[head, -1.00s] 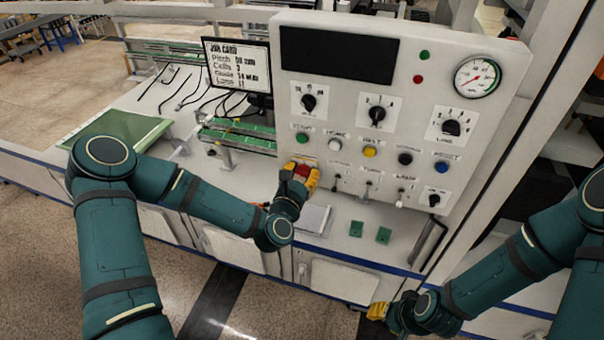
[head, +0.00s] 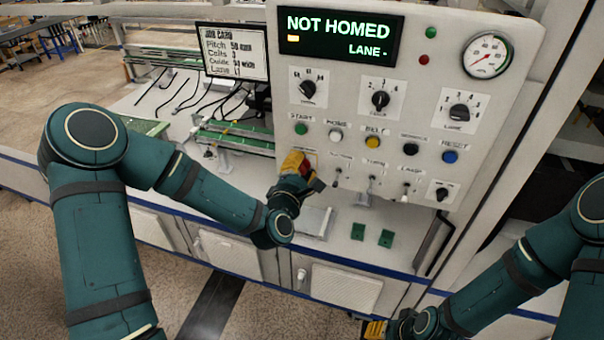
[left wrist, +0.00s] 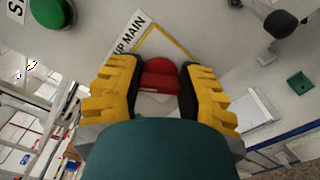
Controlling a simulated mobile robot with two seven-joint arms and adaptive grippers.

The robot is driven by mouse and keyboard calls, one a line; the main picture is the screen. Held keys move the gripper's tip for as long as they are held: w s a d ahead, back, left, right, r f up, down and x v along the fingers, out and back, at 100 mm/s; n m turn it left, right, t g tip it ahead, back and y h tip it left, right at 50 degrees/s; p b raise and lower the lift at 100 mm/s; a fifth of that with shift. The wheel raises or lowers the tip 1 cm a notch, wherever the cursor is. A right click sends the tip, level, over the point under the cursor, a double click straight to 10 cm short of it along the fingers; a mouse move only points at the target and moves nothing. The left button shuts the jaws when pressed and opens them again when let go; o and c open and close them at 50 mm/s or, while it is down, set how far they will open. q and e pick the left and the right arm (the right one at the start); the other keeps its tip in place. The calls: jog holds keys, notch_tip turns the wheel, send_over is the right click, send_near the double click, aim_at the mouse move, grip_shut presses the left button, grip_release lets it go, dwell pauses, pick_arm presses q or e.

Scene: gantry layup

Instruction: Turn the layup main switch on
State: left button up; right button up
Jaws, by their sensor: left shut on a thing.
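The main switch (left wrist: 160,80) is a red knob below a label whose visible part reads "UP MAIN" in the left wrist view. My left gripper (left wrist: 158,88) has its yellow fingers on both sides of the red knob and is shut on it. In the head view the left gripper (head: 297,165) is at the lower left of the control panel (head: 330,108) and hides most of the knob. The panel's display (head: 340,37) is lit and reads "NOT HOMED" and "LANE -". My right gripper (head: 375,328) is low at the bottom edge, partly cut off, its fingers unclear.
Several knobs, coloured buttons and small toggles sit on the panel close to the left gripper, including a green button (head: 301,128). A gauge (head: 485,55) is at the upper right. A job card screen (head: 235,51) stands left of the panel.

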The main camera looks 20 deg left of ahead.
pick_arm(q)
jog(key=m+b, duration=0.2)
jog(key=m, duration=0.1)
jog(key=shift+b, duration=0.4)
jog(key=shift+m+b, duration=1.15)
jog(key=shift+m, duration=0.45)
jog(key=o, duration=1.2)
jog(key=shift+w, duration=0.1)
